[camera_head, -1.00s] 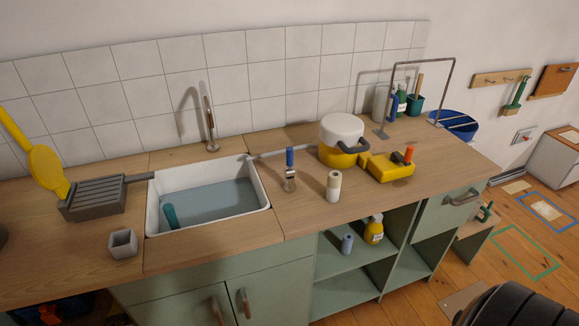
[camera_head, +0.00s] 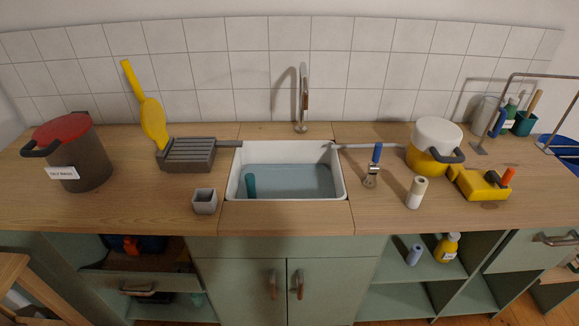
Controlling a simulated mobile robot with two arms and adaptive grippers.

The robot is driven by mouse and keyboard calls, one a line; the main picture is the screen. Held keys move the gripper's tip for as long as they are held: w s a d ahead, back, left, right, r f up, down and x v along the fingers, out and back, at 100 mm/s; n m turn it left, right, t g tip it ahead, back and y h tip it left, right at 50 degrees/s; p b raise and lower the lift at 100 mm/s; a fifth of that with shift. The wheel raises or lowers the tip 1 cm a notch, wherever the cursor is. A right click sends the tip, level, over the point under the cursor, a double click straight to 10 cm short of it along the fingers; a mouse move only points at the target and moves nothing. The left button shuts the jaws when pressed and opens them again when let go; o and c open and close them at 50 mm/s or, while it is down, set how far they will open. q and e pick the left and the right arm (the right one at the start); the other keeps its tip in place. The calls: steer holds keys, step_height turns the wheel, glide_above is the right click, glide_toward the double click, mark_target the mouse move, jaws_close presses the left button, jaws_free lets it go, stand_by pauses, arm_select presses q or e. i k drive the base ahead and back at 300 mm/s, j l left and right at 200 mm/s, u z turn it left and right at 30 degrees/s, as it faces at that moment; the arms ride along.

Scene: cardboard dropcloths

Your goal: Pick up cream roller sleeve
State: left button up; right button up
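A cream roller sleeve (camera_head: 416,193) stands upright on the wooden counter, right of the sink. Its lower part looks paler than its top. A blue-handled tool (camera_head: 372,168) is to its left, and the white-topped yellow pot (camera_head: 434,146) is behind it. Nothing touches the sleeve that I can see. Neither of my grippers is in view.
The sink (camera_head: 228,190) holds water and a teal cylinder (camera_head: 250,186). A yellow block (camera_head: 474,184) with an orange knob sits to the right. A red-lidded pot (camera_head: 72,155) stands at far left. Bare counter (camera_head: 385,217) lies in front of the sleeve.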

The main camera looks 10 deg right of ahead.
mark_target(420, 183)
steer(key=z, duration=1.35)
